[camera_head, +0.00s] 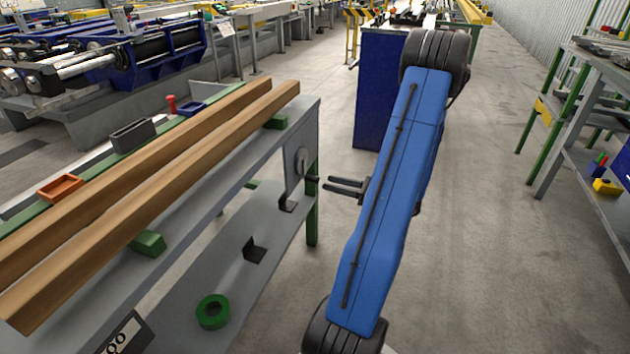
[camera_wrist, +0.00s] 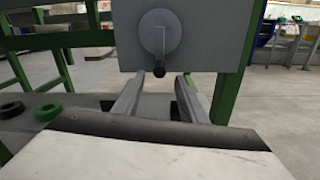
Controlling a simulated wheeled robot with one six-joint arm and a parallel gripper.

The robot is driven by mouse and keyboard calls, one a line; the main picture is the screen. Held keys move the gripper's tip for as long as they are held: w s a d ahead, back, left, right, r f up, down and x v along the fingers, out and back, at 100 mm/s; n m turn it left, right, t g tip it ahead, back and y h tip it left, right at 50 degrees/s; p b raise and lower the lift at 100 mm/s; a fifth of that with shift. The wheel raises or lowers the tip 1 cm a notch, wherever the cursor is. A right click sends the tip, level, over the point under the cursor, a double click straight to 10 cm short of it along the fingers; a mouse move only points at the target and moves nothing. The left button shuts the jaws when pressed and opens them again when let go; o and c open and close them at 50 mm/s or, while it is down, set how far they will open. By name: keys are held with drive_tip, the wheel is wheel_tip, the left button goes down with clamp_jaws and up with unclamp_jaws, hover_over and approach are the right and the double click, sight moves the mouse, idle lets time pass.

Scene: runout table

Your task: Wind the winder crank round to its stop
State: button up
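The winder crank (camera_head: 303,163) is a grey disc with a dark knob on the end panel of the runout table. In the wrist view the disc of the crank (camera_wrist: 160,32) faces me, and its arm points down to the black knob (camera_wrist: 159,71). My gripper (camera_head: 341,188) is open and empty to the right of the crank. In the wrist view the two fingers of my gripper (camera_wrist: 164,80) point at the panel, with the knob ahead of them and roughly midway between them. The fingertips look close to the knob, but I cannot tell the exact gap.
Two long wooden beams (camera_head: 168,160) lie on the runout table (camera_head: 240,160). An orange tray (camera_head: 61,188) and a grey box (camera_head: 133,135) stand behind them. A green ring (camera_head: 213,312) lies on the lower shelf. A blue cabinet (camera_head: 378,90) stands behind my arm.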

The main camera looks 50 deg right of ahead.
sight(315, 180)
drive_tip(key=shift+x, duration=3.6)
clamp_jaws()
